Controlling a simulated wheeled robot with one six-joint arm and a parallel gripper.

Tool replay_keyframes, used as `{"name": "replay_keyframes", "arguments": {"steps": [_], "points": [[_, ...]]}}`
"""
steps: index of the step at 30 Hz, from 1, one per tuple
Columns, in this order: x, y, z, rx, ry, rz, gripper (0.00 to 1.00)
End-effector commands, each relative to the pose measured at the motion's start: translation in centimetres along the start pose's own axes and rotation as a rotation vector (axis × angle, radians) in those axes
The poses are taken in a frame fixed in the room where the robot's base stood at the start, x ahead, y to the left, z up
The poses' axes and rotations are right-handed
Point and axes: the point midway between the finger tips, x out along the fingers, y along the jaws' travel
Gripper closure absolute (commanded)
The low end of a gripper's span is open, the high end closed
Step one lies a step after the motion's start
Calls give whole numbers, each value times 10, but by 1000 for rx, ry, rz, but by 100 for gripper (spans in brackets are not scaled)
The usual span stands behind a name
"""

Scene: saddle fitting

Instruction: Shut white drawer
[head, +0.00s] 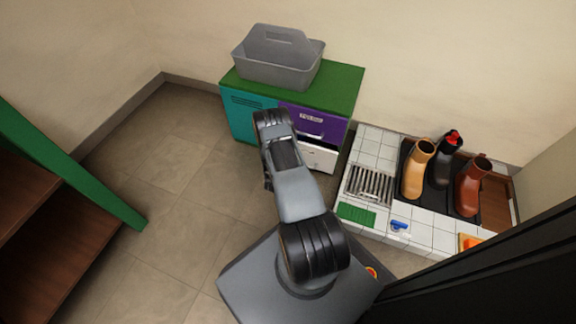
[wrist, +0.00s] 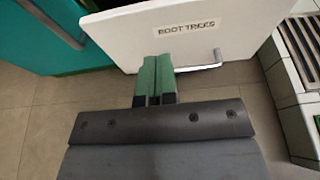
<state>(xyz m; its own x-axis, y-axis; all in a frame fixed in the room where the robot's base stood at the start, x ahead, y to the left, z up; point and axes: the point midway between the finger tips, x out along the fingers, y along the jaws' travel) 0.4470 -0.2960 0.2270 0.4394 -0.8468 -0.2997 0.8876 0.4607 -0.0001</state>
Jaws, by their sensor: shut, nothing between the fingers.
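The white drawer (head: 321,158) is low in the green-topped cabinet, under a purple drawer. Its front seems to stand out from the cabinet. In the wrist view its white front (wrist: 125,38) bears a "BOOT TREES" label and a metal bar handle (wrist: 205,67). My gripper (wrist: 157,60) is shut and empty, with its green fingers side by side. The fingertips overlap the lower part of the front, left of the handle; I cannot tell whether they touch it. In the head view my arm hides the gripper and part of the drawer.
The cabinet has a teal door (head: 250,117), a purple drawer (head: 318,120) and a grey caddy (head: 277,62) on top. A tiled ledge (head: 375,142) with boots on a black tray stands close at right. Tiled floor at left is clear; a green-edged shelf (head: 75,165) stands farther left.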

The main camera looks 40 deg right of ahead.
Motion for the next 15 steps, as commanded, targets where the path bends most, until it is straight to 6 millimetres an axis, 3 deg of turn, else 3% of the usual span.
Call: {"name": "replay_keyframes", "arguments": {"steps": [6, 15], "points": [[41, -1, -3, 2, -2, -2, 100], [70, 0, 9, 2, -1, -2, 100]]}}
